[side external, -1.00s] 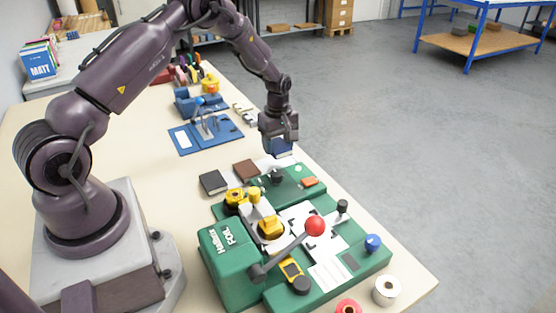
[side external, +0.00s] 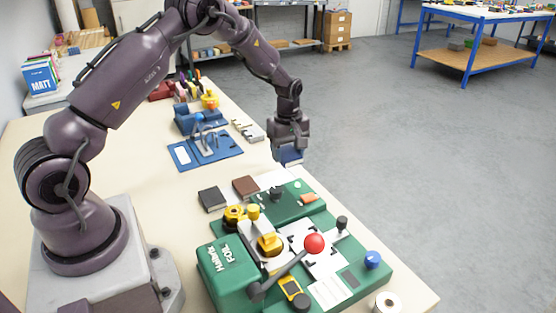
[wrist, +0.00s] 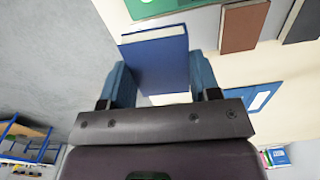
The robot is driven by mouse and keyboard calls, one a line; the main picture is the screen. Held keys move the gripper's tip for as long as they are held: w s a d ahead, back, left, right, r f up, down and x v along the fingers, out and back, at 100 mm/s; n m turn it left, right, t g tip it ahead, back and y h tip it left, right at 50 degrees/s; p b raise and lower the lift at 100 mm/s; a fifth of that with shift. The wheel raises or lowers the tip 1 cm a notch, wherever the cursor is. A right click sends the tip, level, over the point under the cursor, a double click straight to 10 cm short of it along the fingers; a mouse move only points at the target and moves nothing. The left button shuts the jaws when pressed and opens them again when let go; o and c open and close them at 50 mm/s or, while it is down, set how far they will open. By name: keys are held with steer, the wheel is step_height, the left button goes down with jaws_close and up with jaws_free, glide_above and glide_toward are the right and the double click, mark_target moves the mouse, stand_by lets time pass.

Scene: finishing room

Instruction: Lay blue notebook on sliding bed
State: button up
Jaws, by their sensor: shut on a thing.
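The blue notebook (wrist: 156,62) is clamped between the two blue-padded fingers of my gripper (wrist: 160,78), its pale page edge showing at the top in the wrist view. In the side view my gripper (side external: 290,148) hangs with the notebook (side external: 290,158) at the table's far right edge, beyond the green foil machine. The bed, which I take to be the white plate with black corner marks (side external: 321,262), lies on the green machine (side external: 229,271), nearer the camera than my gripper. The notebook is apart from it.
A red-knobbed lever (side external: 314,243) stands over the plate. A black notebook (side external: 212,199) and a brown notebook (side external: 245,187) lie left of the machine's far end. A blue fixture (side external: 204,150) stands farther back. Open floor lies to the right.

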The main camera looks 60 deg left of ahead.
steer(key=shift+m, duration=0.8)
steer(key=d, duration=0.5)
steer(key=d+r, duration=0.1)
steer(key=d, duration=0.2)
steer(key=shift+w+d+r, duration=0.1)
steer(key=shift+w, duration=0.15)
steer(key=shift+n, duration=0.9)
steer(key=s+d, duration=0.2)
steer(key=d, duration=0.2)
steer(key=s+d, duration=0.3)
steer(key=d, duration=0.2)
steer(key=s+d, duration=0.3)
steer(key=d, duration=0.2)
steer(key=shift+d+f, duration=0.1)
steer(key=shift+f, duration=0.1)
steer(key=shift+f+n, duration=0.2)
steer(key=shift+n, duration=0.1)
steer(key=shift+w+f, duration=0.1)
steer(key=shift+f, duration=2.65)
steer(key=shift+f, duration=0.6)
steer(key=o, duration=0.6)
